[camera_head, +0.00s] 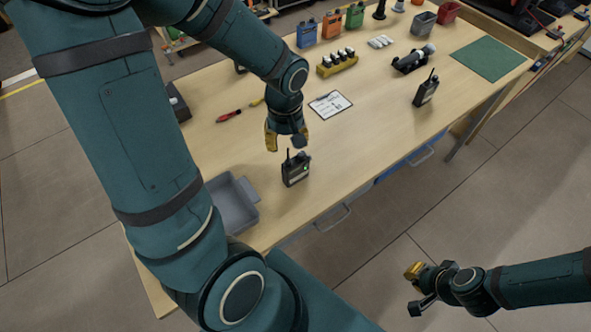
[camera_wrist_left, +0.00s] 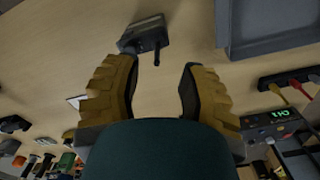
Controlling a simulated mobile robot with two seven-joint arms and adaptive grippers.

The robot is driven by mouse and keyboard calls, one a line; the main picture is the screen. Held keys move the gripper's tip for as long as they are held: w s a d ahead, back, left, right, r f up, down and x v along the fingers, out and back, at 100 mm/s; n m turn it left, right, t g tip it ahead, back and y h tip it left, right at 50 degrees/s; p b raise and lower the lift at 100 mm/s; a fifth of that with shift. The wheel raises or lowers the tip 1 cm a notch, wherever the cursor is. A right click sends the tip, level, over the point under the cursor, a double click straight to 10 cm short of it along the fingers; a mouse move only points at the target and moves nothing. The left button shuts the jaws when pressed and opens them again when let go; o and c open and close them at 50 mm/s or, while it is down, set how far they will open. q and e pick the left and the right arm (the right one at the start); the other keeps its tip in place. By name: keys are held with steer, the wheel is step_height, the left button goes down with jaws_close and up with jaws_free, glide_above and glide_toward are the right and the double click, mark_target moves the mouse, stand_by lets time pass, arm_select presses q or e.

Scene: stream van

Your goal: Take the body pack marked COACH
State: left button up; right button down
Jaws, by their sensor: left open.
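A dark body pack (camera_head: 296,170) with a stub antenna and a small green light stands near the table's front edge. A second dark body pack (camera_head: 427,91) stands further right. I cannot read a COACH marking on either. My left gripper (camera_head: 287,142) is open and empty just above and behind the nearer pack. In the left wrist view a dark pack (camera_wrist_left: 146,33) lies beyond the two yellow fingertips (camera_wrist_left: 160,68), apart from them. My right gripper (camera_head: 414,289) appears open and empty, out over the floor in front of the table.
A grey tray (camera_head: 252,190) stands left of the nearer pack. A paper card (camera_head: 330,104), a red screwdriver (camera_head: 229,116) and a yellow battery holder (camera_head: 337,66) lie behind. A green mat (camera_head: 490,58) is at the right. Table between the two packs is clear.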

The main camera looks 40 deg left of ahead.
mark_target(288, 149)
arm_select(q)
steer(key=f, duration=0.3)
steer(key=f+b, duration=0.1)
steer(key=f, duration=0.1)
steer(key=shift+w, duration=0.25)
steer(key=shift+r, duration=0.1)
jaws_close()
